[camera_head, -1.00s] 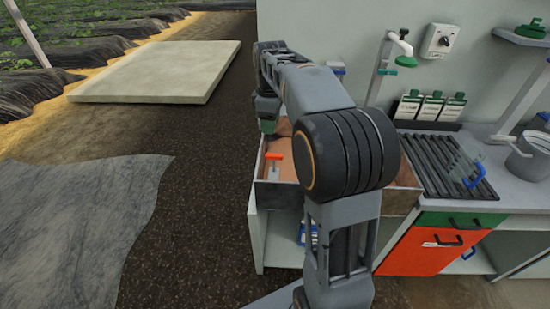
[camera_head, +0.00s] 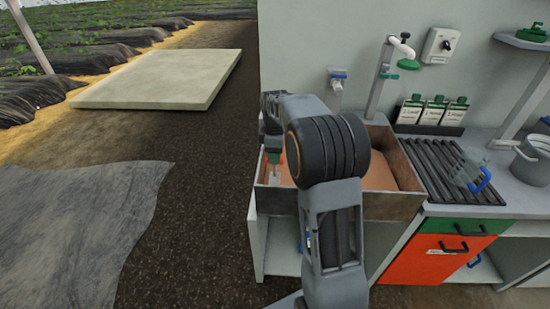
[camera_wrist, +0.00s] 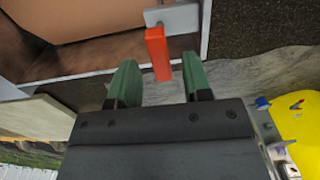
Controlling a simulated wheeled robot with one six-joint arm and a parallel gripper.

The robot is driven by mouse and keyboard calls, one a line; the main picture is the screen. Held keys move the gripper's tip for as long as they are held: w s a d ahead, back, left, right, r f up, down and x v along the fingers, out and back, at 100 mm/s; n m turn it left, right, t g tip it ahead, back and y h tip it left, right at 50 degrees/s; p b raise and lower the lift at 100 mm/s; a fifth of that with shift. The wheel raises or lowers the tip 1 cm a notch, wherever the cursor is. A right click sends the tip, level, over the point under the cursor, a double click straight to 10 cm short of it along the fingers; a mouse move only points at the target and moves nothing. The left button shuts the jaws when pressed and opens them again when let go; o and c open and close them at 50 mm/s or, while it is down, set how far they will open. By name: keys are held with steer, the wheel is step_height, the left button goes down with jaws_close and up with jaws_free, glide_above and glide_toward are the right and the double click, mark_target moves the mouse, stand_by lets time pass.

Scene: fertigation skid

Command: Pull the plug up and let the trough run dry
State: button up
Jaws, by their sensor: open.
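The trough (camera_head: 385,207) is a box with brownish walls and an orange-brown inside, set in the left end of the bench. The plug's orange handle (camera_wrist: 157,52) shows in the wrist view with a grey piece at its top, beside the trough wall. In the head view the grey stem (camera_head: 274,173) shows at the trough's left side, with the orange mostly hidden by my arm. My gripper (camera_wrist: 160,85) has its green fingers apart, one on each side of the handle's end. Part of the trough is hidden behind my arm.

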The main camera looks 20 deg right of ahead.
steer(key=shift+f, duration=0.75)
steer(key=shift+c, duration=0.4)
jaws_close()
steer(key=shift+r, duration=0.1)
